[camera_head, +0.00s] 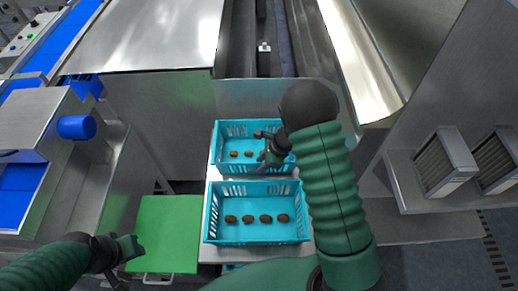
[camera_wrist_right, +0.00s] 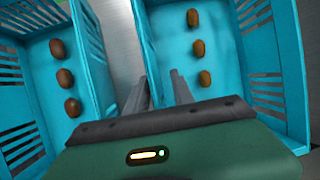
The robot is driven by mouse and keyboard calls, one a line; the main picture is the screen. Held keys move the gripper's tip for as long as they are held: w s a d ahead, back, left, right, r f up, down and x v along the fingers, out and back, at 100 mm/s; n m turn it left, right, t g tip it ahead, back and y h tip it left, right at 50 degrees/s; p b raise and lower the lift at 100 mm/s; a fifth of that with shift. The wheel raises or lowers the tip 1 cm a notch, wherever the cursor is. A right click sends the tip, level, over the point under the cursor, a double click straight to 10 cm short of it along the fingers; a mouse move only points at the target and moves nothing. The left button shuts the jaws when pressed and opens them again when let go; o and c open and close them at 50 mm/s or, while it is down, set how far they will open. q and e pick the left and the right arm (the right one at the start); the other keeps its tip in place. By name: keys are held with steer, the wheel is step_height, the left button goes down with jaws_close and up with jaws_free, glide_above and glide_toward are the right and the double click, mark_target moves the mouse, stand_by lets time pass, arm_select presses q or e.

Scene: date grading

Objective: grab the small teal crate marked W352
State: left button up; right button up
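Two teal slatted crates stand one behind the other on a pale stand. The rear crate (camera_head: 218,150) also shows on the right in the right wrist view (camera_wrist_right: 222,14). The front crate (camera_head: 212,222) shows on the left there (camera_wrist_right: 90,62). Each holds a row of brown dates. I cannot read the mark W352 on either. My right gripper (camera_head: 260,146) is over the right part of the rear crate. Its fingers (camera_wrist_right: 160,92) are apart, near that crate's side wall, with no date between them; contact is unclear. My left gripper (camera_head: 124,264) is low at left, its fingers unclear.
A green board (camera_head: 165,225) lies left of the crates. Steel machinery with blue parts (camera_head: 77,127) stands at the left. Grey slatted units (camera_head: 444,162) sit on a ledge at the right. A steel chute (camera_head: 362,60) is behind my right arm.

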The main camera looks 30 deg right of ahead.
steer(key=shift+w+a+f, duration=0.25)
steer(key=shift+f, duration=0.3)
steer(key=shift+w+a, duration=0.1)
steer(key=shift+a, duration=0.25)
steer(key=shift+a+r, duration=0.15)
steer(key=shift+a, duration=0.5)
steer(key=shift+c, duration=0.4)
steer(key=shift+a+r, duration=0.1)
steer(key=shift+a, duration=0.05)
steer(key=shift+c, duration=2.5)
steer(key=shift+s+d+f, duration=0.2)
steer(key=shift+d, duration=0.55)
jaws_close()
arm_select(q)
steer(key=shift+a+f, duration=0.2)
steer(key=shift+a, duration=0.7)
arm_select(e)
steer(key=shift+a, duration=0.35)
arm_select(q)
steer(key=shift+d, duration=0.1)
